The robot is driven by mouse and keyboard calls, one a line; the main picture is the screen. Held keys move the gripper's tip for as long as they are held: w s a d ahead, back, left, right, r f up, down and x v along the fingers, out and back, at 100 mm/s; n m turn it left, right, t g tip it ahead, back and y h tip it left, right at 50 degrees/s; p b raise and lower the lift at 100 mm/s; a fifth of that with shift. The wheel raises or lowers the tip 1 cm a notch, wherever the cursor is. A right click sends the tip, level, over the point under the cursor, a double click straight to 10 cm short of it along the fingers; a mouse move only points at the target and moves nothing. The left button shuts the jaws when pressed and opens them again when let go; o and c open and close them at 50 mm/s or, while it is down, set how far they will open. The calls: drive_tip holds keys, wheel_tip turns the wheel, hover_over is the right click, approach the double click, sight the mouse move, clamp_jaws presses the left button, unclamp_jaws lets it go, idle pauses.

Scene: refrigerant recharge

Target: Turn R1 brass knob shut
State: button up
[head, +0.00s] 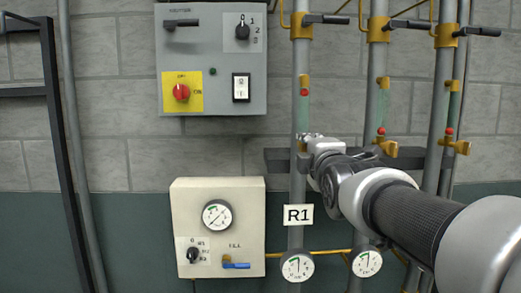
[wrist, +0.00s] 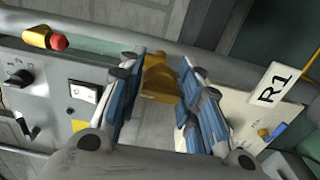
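The R1 brass knob (wrist: 158,80) shows in the wrist view between the two blue-padded fingers of my gripper (wrist: 160,92). The fingers are open, one on each side of the knob, with narrow gaps seeming to show. In the head view my gripper (head: 310,141) is at the R1 pipe (head: 297,185), above the R1 label (head: 298,214), and mostly hides the knob. The label also shows in the wrist view (wrist: 274,88). A red-tipped brass fitting (head: 304,92) sits higher on the same pipe.
Two similar pipes with brass valves (head: 386,146) (head: 458,146) stand to the right. A grey switch panel (head: 212,58) and a cream gauge box (head: 218,228) are on the left. Round gauges (head: 297,267) (head: 367,263) sit below. A dark horizontal bar (head: 276,160) lies behind the gripper.

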drive_tip(key=o, duration=0.3)
drive_tip(key=s, duration=1.2)
